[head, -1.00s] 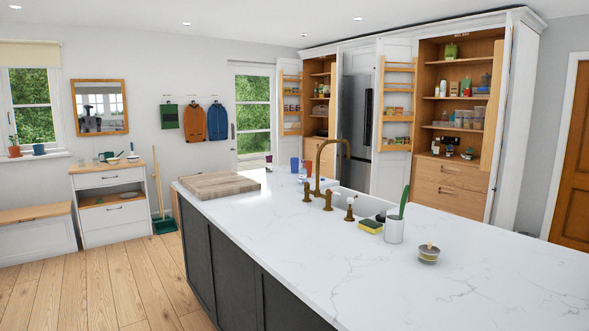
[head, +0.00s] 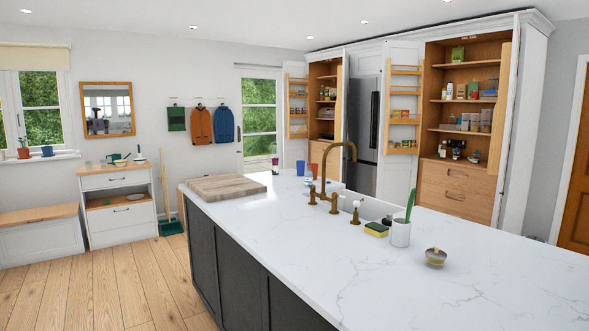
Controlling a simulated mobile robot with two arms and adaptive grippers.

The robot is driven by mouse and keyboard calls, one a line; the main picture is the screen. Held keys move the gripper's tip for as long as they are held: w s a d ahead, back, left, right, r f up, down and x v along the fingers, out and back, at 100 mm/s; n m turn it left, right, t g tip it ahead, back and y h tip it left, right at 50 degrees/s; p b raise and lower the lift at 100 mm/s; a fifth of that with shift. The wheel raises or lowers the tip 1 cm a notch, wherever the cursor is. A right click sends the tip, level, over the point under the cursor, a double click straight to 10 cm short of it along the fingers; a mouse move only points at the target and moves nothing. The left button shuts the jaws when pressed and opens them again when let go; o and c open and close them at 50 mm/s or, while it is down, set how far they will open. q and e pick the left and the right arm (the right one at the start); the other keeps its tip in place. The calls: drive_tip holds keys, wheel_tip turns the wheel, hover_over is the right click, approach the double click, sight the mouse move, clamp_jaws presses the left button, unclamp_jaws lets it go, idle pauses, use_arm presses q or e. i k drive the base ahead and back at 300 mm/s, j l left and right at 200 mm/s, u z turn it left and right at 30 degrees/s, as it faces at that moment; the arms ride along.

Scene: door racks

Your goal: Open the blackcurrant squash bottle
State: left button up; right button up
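No bottle can be clearly identified as blackcurrant squash at this size. Small bottles (head: 443,149) also stand on the lower shelf of the open right cupboard, also too small to identify. Neither of my grippers is in view.
The island fills the foreground, with a brass tap (head: 337,175), a sponge (head: 376,229), a white pot (head: 401,233) and a small bowl (head: 436,257). Blue (head: 300,167) and red (head: 314,169) cups stand near its far end. Open wooden floor (head: 80,300) lies to the left.

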sight(275, 168)
drive_tip(key=i+j+u, duration=0.35)
drive_tip(key=i, duration=0.2)
drive_tip(key=i+j+u, duration=0.35)
drive_tip(key=i, duration=0.65)
drive_tip(key=i+u, duration=0.35)
drive_tip(key=i, duration=0.6)
drive_tip(key=i+z, duration=0.1)
drive_tip(key=i, duration=1.05)
drive_tip(key=i+j, duration=0.1)
drive_tip(key=i, duration=3.35)
drive_tip(key=i+l+z, duration=0.1)
drive_tip(key=i+z, duration=0.7)
drive_tip(key=i+j+z, duration=0.2)
drive_tip(key=i+z, duration=0.2)
drive_tip(key=i+j+z, duration=0.4)
drive_tip(key=k+l, duration=0.05)
drive_tip(key=l, duration=0.05)
